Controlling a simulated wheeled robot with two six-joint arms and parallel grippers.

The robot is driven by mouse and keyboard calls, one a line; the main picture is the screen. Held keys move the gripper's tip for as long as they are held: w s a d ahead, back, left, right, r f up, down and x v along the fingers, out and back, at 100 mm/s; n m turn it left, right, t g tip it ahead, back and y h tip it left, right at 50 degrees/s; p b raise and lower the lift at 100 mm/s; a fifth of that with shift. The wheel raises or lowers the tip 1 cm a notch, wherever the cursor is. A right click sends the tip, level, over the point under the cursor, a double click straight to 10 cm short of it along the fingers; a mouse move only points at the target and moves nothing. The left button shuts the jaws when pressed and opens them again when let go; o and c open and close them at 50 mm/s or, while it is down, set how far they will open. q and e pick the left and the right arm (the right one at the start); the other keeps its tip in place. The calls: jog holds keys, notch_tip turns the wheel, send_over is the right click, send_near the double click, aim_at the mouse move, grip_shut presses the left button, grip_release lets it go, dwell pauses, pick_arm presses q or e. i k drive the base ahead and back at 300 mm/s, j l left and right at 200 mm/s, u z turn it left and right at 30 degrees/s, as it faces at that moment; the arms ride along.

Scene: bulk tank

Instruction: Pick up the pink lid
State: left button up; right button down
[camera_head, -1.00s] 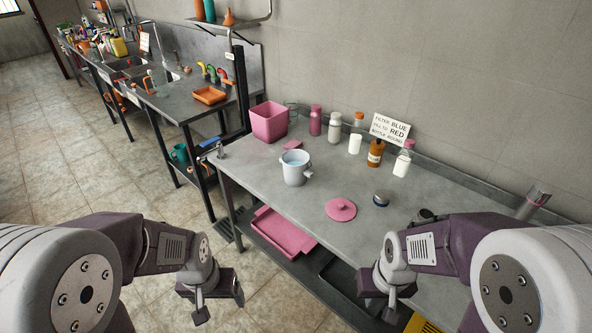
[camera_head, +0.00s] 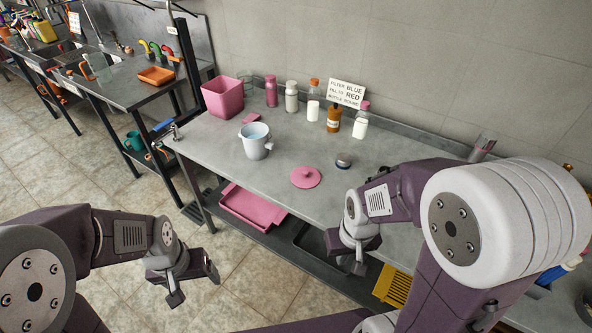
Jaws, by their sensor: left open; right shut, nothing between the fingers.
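The pink lid (camera_head: 305,177) is a round disc with a small knob on top. It lies flat on the grey table, right of the white jug (camera_head: 256,141) and left of a small dark round container with a pale top (camera_head: 343,160). My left gripper (camera_head: 194,290) is open and empty over the floor, in front of the table and well to the lower left of the lid. My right gripper (camera_head: 347,266) is shut and empty near the table's front edge, below and right of the lid. It is apart from the lid.
A pink bin (camera_head: 223,97) and several bottles (camera_head: 291,97) stand along the back, with a sign (camera_head: 346,93). A pink tray (camera_head: 251,206) and a yellow item (camera_head: 392,286) are below the tabletop. The table around the lid is mostly clear.

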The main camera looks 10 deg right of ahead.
aim_at(302, 176)
jog(key=i+j+z, duration=0.2)
jog(key=z, duration=0.15)
jog(key=i+j+z, duration=0.15)
jog(key=j+z, duration=0.2)
jog(key=i+j+z, duration=0.1)
jog(key=j+z, duration=0.6)
jog(key=j, duration=0.15)
